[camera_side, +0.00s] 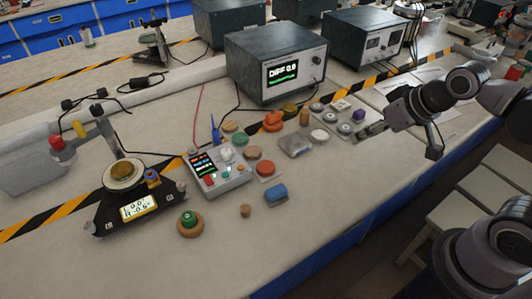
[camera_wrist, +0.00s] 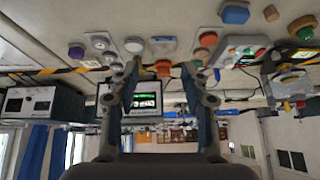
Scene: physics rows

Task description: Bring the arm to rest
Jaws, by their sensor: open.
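My gripper (camera_side: 370,132) is at the right of the bench in the side view, reaching left over the bench top from my arm at the right edge. In the wrist view its two fingers (camera_wrist: 172,85) stand apart with a clear gap and nothing held between them. Small discs and a purple piece (camera_side: 357,116) lie close by its fingertips in the side view. I cannot tell the exact height of the fingers above the bench.
A control box (camera_side: 232,184), a scale-like device (camera_side: 100,212), a blue block (camera_side: 276,194), a green-topped ring (camera_side: 190,224) and a cork (camera_side: 246,211) stand on the bench. Instruments (camera_side: 262,55) stand behind. The front right bench top (camera_side: 330,205) is clear. A stool (camera_side: 470,200) is at right.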

